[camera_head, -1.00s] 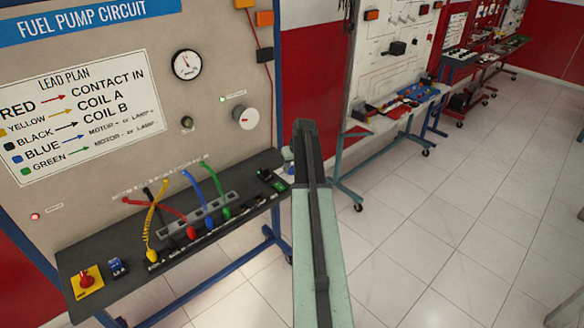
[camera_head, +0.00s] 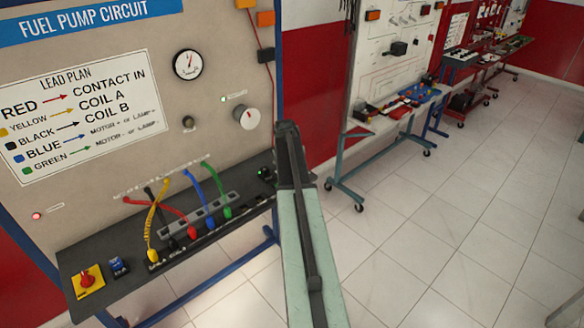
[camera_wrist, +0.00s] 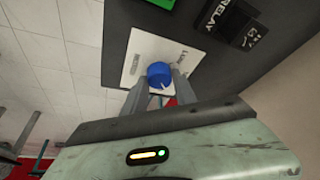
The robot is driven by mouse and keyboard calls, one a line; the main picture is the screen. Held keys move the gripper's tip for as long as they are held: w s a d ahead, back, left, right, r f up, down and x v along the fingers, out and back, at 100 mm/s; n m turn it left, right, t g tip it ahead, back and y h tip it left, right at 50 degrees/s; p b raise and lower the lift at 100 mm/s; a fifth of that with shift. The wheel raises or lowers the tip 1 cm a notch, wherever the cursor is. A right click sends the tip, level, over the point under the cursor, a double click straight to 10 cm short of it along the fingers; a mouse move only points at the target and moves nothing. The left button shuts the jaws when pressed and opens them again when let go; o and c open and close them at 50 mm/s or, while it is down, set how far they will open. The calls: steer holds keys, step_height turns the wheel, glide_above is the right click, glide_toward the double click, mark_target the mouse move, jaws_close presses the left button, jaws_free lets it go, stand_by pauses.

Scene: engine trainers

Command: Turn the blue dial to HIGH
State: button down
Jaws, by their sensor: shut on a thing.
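The blue dial (camera_wrist: 158,72) sits on a white plate (camera_wrist: 128,72) at the edge of a dark panel in the wrist view. My gripper (camera_wrist: 160,84) has one finger on each side of the dial and is shut on it. A pale mark shows on the dial's near side. Small print on the plate is too small to read, so I cannot tell the setting. In the head view my arm covers the dial, and my gripper's tips are hidden at the right end of the bench's dark shelf (camera_head: 100,262).
A RELAY block (camera_wrist: 232,22) lies beside the plate. Coloured leads, including a green one (camera_head: 215,185), rise from the shelf to my arm's left. White tiled floor (camera_head: 440,225) is clear to the right.

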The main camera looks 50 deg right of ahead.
steer(key=shift+w+a+m+g, duration=0.1)
steer(key=shift+m+g, duration=0.7)
steer(key=shift+m, duration=1.1)
steer(key=c, duration=1)
jaws_free()
steer(key=shift+r, duration=0.15)
steer(key=p+v, duration=0.7)
steer(key=shift+a+r, duration=0.2)
steer(key=shift+a, duration=0.1)
